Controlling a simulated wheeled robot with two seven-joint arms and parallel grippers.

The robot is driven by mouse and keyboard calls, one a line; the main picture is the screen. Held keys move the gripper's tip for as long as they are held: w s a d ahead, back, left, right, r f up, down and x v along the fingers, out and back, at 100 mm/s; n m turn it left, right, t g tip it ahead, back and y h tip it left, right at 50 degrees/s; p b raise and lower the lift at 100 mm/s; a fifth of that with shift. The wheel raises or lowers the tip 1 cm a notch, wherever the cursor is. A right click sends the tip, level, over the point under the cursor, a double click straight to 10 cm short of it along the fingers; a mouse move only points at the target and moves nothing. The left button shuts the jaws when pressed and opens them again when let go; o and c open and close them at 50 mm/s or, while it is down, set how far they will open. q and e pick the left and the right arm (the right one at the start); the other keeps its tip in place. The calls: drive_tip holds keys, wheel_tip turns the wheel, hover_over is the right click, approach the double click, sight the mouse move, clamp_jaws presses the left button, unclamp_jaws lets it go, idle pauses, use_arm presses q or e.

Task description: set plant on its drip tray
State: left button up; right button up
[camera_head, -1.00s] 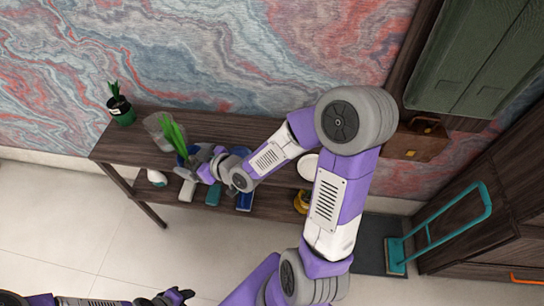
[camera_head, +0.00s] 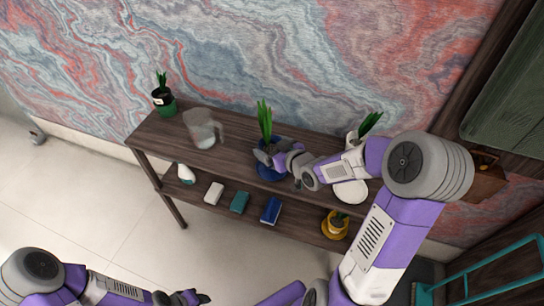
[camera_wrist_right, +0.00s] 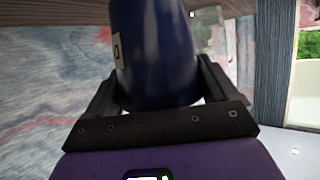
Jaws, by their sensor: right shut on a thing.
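A plant with upright green leaves (camera_head: 265,121) stands at the middle of the dark wooden shelf top. Its dark blue pot fills the right wrist view (camera_wrist_right: 155,55), between the jaws. My right gripper (camera_head: 272,157) is shut on this pot and partly hides it in the head view. A blue rounded edge (camera_head: 271,174) shows just below the gripper; I cannot tell if it is a blue drip tray or the pot itself. A white round dish (camera_head: 350,192) lies to the right. My left gripper (camera_head: 190,298) is at the bottom edge, away from the shelf; its jaws are unclear.
A clear pitcher (camera_head: 203,130) and a green potted plant (camera_head: 164,101) stand to the left on the shelf top. A white-potted plant (camera_head: 358,134) is behind my right arm. The lower shelf holds small boxes (camera_head: 240,202) and a yellow pot (camera_head: 335,226).

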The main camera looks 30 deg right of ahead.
wheel_tip(320, 180, down, 3)
drive_tip(key=shift+f+b, duration=0.1)
drive_tip(key=shift+b, duration=0.45)
drive_tip(key=shift+r, duration=0.2)
drive_tip(key=shift+f, duration=0.1)
drive_tip(key=shift+f, duration=0.15)
drive_tip(key=o, duration=1.3)
